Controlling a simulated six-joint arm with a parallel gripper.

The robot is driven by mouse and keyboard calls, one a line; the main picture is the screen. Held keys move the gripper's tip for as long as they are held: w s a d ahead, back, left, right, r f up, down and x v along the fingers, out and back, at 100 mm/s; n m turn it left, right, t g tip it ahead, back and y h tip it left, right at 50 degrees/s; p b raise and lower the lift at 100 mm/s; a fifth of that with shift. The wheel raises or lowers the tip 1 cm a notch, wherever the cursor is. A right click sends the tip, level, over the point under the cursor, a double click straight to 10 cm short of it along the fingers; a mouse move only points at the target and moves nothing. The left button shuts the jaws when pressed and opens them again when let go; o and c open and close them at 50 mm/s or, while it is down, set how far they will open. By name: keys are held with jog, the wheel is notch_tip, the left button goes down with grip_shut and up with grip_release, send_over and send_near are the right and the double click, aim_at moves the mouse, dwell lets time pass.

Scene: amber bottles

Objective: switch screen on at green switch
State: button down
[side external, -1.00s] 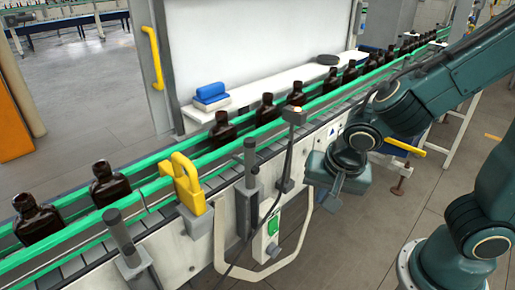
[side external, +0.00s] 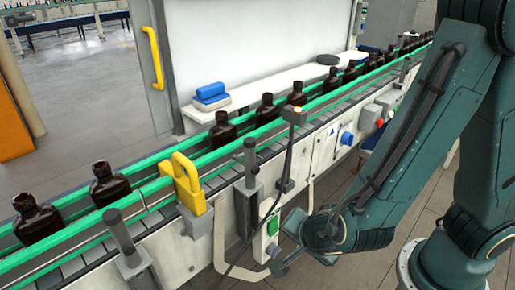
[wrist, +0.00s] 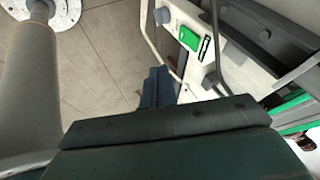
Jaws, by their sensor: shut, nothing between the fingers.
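The green switch (side external: 273,225) is on a pale control box on the near side of the conveyor. It also shows in the wrist view (wrist: 189,38), at the top right of centre. My gripper (side external: 279,269) is low in front of the conveyor, just below and right of the switch in the side view. In the wrist view my gripper (wrist: 158,76) is shut and empty, below and left of the switch, with a visible gap between them in the picture. Whether it touches the box in the side view is unclear. No lit screen can be made out.
A round grey knob (side external: 273,249) is below the switch. A bent pale rail (side external: 310,205) and a hanging black cable (side external: 280,180) are close by. Several amber bottles (side external: 222,131) stand on the conveyor with green rails. A yellow padlock-shaped part (side external: 188,182) is left.

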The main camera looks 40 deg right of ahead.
aim_at(274, 226)
jog(key=shift+a+f, duration=0.1)
jog(key=shift+f, duration=0.05)
jog(key=shift+f, duration=0.15)
dwell(0.4)
jog(key=w+d+f, duration=0.3)
jog(key=w+f, duration=0.5)
jog(key=shift+w+d+f, duration=0.2)
jog(key=shift+d, duration=0.1)
dwell(0.5)
